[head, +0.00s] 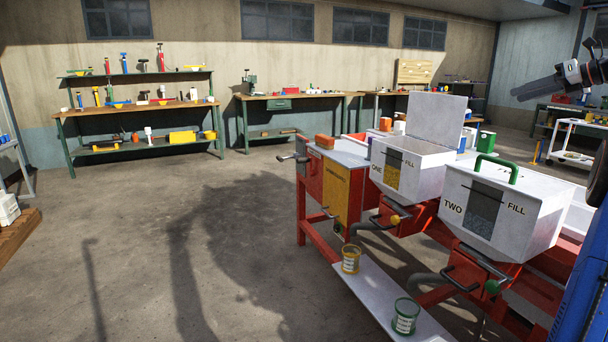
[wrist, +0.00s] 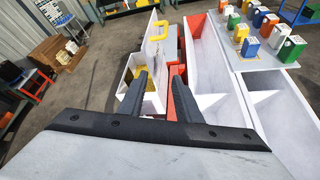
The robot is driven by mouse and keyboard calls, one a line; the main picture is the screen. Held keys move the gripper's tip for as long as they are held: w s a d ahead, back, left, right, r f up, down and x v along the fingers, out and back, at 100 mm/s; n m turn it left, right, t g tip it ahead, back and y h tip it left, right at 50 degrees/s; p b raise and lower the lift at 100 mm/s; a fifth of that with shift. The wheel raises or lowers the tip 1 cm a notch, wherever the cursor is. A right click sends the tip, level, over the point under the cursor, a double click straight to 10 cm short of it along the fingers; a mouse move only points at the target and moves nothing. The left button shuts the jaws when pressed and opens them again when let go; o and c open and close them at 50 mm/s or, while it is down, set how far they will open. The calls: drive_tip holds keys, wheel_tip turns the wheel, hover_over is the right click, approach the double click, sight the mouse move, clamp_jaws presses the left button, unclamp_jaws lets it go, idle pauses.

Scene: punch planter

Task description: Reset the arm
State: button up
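My gripper (head: 516,95) is raised at the upper right of the head view, apart from the bins and empty. In the wrist view its two dark fingers (wrist: 160,70) stand apart with nothing between them. Below is the white bin marked ONE (head: 410,165), its lid (head: 437,118) standing open; yellow contents show inside it in the wrist view (wrist: 151,104). The lid's yellow handle (wrist: 158,30) also shows there. The white bin marked TWO (head: 527,222) has its lid shut, with a green handle (head: 497,168) on top.
A yellow can (head: 351,259) and a green can (head: 405,316) stand on the low white shelf (head: 380,296) before the red machine frame (head: 302,212). Several coloured containers (wrist: 262,18) stand on a pale surface at the wrist view's upper right.

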drive_tip(key=s+a+f+n+g+h, duration=0.1)
drive_tip(key=a+f+n, duration=0.15)
drive_tip(key=a, duration=0.65)
drive_tip(key=s+a+f+n+g, duration=0.15)
drive_tip(key=a+n, duration=0.25)
drive_tip(key=a, duration=0.5)
drive_tip(key=s+a+f+n+g+h, duration=0.1)
drive_tip(key=s+a+f+n, duration=0.3)
drive_tip(key=s+a, duration=0.3)
drive_tip(key=s+a+f+n+g+h, duration=0.1)
drive_tip(key=s+a+f+n, duration=0.35)
drive_tip(key=a, duration=0.45)
drive_tip(key=s+a+f+n+g+h, duration=0.1)
drive_tip(key=s+a+f+n, duration=0.35)
drive_tip(key=s+f, duration=0.3)
drive_tip(key=s+a+f+n+g+h, duration=0.1)
drive_tip(key=s+a+f+n, duration=0.4)
drive_tip(key=s, duration=0.3)
drive_tip(key=s+f+n+h, duration=0.1)
drive_tip(key=s+f+n, duration=0.9)
drive_tip(key=s+f, duration=0.5)
drive_tip(key=shift+s+a+f+h, duration=0.4)
drive_tip(key=shift+a+f, duration=0.05)
drive_tip(key=shift+f, duration=0.35)
